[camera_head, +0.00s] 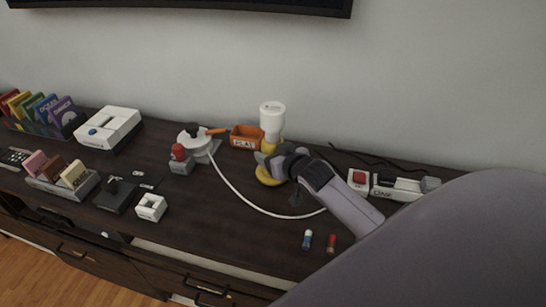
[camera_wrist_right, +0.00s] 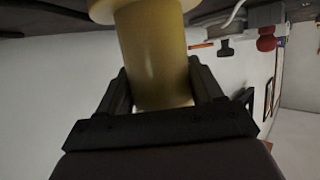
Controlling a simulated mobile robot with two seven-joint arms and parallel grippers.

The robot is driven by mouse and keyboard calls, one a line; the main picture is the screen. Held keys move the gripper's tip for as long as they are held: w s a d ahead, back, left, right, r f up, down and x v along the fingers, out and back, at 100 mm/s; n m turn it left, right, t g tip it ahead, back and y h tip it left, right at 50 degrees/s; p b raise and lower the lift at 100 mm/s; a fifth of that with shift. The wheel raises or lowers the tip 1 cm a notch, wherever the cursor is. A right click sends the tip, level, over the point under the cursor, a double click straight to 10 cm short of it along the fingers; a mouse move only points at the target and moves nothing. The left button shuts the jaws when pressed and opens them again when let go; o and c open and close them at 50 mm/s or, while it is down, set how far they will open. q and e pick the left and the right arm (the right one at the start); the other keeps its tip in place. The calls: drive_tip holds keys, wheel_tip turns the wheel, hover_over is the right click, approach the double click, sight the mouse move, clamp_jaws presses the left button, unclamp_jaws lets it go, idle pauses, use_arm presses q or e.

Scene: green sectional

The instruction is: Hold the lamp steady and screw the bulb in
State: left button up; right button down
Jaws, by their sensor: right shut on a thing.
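The lamp has a white cylindrical top (camera_head: 272,114) and a yellow stem and base (camera_head: 268,180). It stands upright on the dark cabinet top near the wall. My right gripper (camera_head: 270,160) is shut on the yellow stem, which fills the space between the two black fingers in the right wrist view (camera_wrist_right: 158,60). The gripper and wrist hide part of the stem and base in the head view. I cannot make out a bulb for certain. Two small capsule-like items, one white and blue (camera_head: 308,239) and one red (camera_head: 332,243), lie near the front edge. My left gripper is not in view.
An orange tray (camera_head: 245,142) is just left of the lamp. A white cable (camera_head: 245,200) curves from the grey device (camera_head: 196,150) towards my right arm. A red-button box (camera_head: 359,178) and a power strip (camera_head: 400,188) lie right. The front middle is mostly clear.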

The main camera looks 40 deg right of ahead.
drive_tip(key=shift+f, duration=0.4)
drive_tip(key=shift+f, duration=0.15)
drive_tip(key=shift+c, duration=0.8)
unclamp_jaws()
drive_tip(key=shift+f, duration=0.1)
drive_tip(key=shift+r, duration=0.2)
drive_tip(key=d+p+v, duration=0.1)
drive_tip(key=v, duration=1.1)
drive_tip(key=shift+a, duration=0.45)
drive_tip(key=shift+s+f, duration=0.1)
drive_tip(key=shift+s, duration=0.05)
